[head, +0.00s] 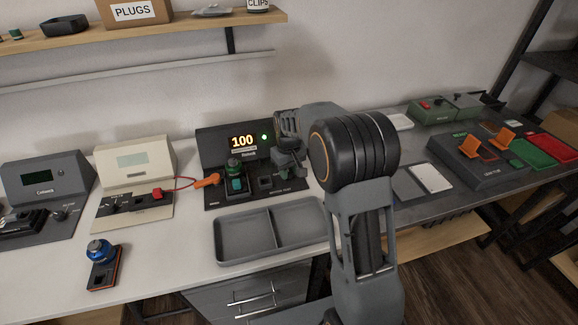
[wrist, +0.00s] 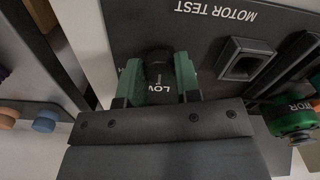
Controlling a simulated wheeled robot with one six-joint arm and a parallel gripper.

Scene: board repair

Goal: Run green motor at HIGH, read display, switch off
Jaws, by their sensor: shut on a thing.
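The black motor tester (head: 255,197) stands at the back middle of the bench in the head view. My gripper (wrist: 158,78) is shut on a black knob (wrist: 158,62) on the panel marked MOTOR TEST. The letters LOW show between the fingers. The knob's pointing direction is not clear.
A grey two-part tray (head: 240,248) lies in front of the tester. A blue motor (head: 100,255) stands at front left. A beige meter (head: 133,160) with red lead is left of the tester. A square socket (wrist: 245,60) is beside the knob. Right bench holds an orange-handled station (head: 470,165).

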